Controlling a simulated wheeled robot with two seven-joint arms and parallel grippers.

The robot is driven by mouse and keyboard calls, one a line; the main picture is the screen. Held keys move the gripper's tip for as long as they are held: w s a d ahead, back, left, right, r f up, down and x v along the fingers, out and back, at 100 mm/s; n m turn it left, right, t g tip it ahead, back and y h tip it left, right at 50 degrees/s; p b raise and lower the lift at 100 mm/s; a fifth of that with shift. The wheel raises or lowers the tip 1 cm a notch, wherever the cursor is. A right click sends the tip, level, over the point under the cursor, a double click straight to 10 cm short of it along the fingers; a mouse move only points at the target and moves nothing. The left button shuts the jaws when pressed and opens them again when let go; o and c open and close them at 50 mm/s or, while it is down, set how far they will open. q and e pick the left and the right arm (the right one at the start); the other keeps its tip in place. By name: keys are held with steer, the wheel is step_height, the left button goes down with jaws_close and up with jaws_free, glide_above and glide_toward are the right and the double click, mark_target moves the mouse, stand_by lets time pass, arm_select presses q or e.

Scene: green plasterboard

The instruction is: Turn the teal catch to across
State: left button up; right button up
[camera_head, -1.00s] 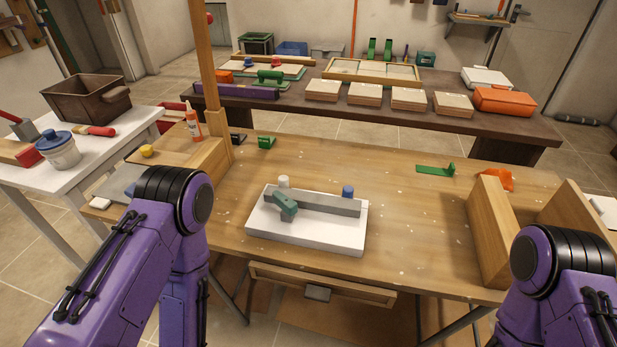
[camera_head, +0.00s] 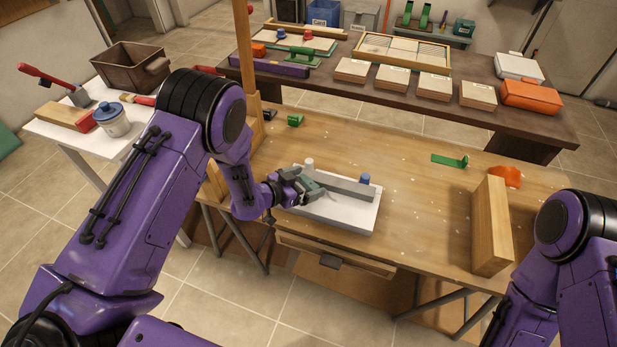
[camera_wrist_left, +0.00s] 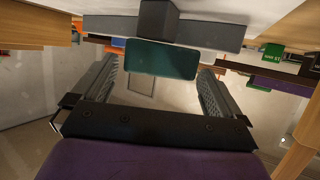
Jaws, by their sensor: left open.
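A white board (camera_head: 345,215) lies on the wooden workbench and carries a long grey bar (camera_head: 345,187). A white peg (camera_head: 309,163) stands near the bar's left end and a blue peg (camera_head: 364,179) near its right end. My left gripper (camera_head: 300,184) is at the catch. In the left wrist view its open fingers (camera_wrist_left: 158,68) stand either side of the catch, with visible gaps. My right gripper is out of view.
A wooden post (camera_head: 245,60) rises behind my left arm. A wooden block (camera_head: 490,225) stands on the bench at right, with an orange piece (camera_head: 506,176) behind it. Green pieces (camera_head: 449,160) lie towards the back. The bench between board and block is clear.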

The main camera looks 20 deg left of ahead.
arm_select(q)
steer(key=shift+x, duration=0.75)
steer(key=c, duration=0.8)
steer(key=shift+c, duration=0.2)
steer(key=shift+m+h, duration=0.3)
steer(key=shift+w+f+m+g+h+b, duration=0.1)
steer(key=shift+f+m+g+h+b, duration=0.05)
steer(key=shift+m+g+h+b, duration=0.7)
steer(key=m+g+h+b, duration=0.1)
steer(key=m, duration=0.1)
steer(key=m+g+h+b, duration=0.1)
steer(key=g, duration=0.1)
steer(key=shift+w+d+m+g+h+b, duration=0.1)
steer(key=shift+d+m+g+h+b, duration=0.05)
steer(key=shift+m+g+h+b, duration=0.15)
steer(key=m+g+h+b, duration=0.1)
steer(key=m+g+b, duration=0.2)
steer(key=m+g, duration=0.1)
steer(key=shift+d+g, duration=0.15)
steer(key=shift+g, duration=0.1)
steer(key=shift+d+m+g+b, duration=0.1)
steer(key=shift+m+g+b, duration=0.8)
steer(key=shift+m+g, duration=0.2)
steer(key=shift+h, duration=0.25)
